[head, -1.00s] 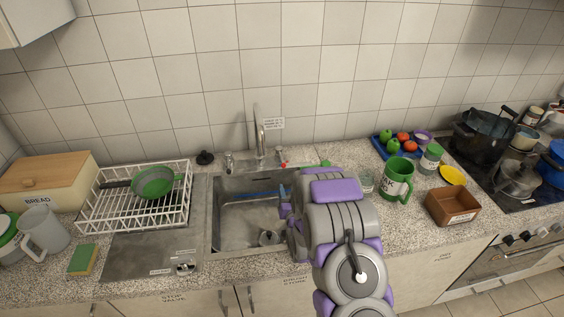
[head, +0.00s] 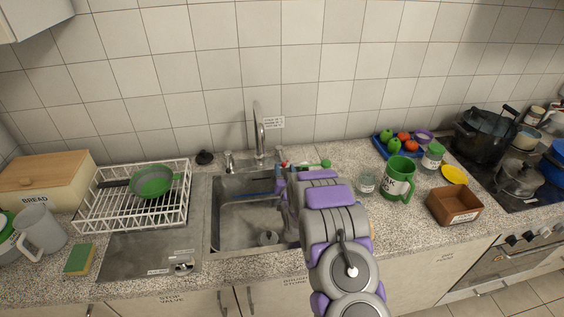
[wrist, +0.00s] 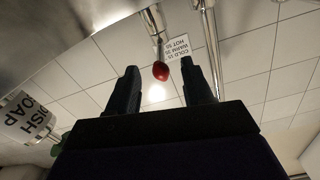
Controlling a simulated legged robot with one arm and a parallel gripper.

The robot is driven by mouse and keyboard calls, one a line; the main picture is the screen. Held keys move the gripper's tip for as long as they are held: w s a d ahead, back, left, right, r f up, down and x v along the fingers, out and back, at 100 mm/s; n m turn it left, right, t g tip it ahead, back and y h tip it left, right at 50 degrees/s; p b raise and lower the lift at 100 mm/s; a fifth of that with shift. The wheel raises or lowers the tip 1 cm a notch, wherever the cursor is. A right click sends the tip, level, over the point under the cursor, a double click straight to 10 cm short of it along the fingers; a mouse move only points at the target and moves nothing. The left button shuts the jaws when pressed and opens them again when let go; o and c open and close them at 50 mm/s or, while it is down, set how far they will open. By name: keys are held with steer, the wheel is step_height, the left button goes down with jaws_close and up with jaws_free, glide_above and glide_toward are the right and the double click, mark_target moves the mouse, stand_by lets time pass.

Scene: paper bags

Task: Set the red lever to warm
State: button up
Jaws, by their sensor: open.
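The red lever's round red knob (wrist: 160,71) shows in the wrist view between my two fingertips, with a metal rod (wrist: 157,30) above it in the picture. In the head view a small red spot of the lever (head: 284,164) shows right of the faucet base. My gripper (wrist: 160,82) is open, one finger on each side of the knob in the picture. I cannot tell whether they touch. In the head view my gripper (head: 287,187) is over the sink's right back part, mostly hidden by my wrist. A white label (wrist: 182,48) beside the lever lists cold, warm and hot.
The faucet (head: 260,135) stands behind the sink (head: 235,218). A dish soap bottle (wrist: 31,117) is near the lever; its green cap (head: 326,163) shows in the head view. A glass (head: 366,183) and a green mug (head: 398,180) stand to the right.

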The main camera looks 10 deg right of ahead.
mark_target(282, 158)
steer(key=shift+w+d+b, duration=0.15)
steer(key=shift+w+b, duration=0.1)
steer(key=shift+w, duration=1.3)
steer(key=shift+w+d+b, duration=0.1)
steer(key=shift+w+b, duration=0.1)
steer(key=shift+w, duration=1.35)
steer(key=shift+c, duration=0.5)
jaws_close()
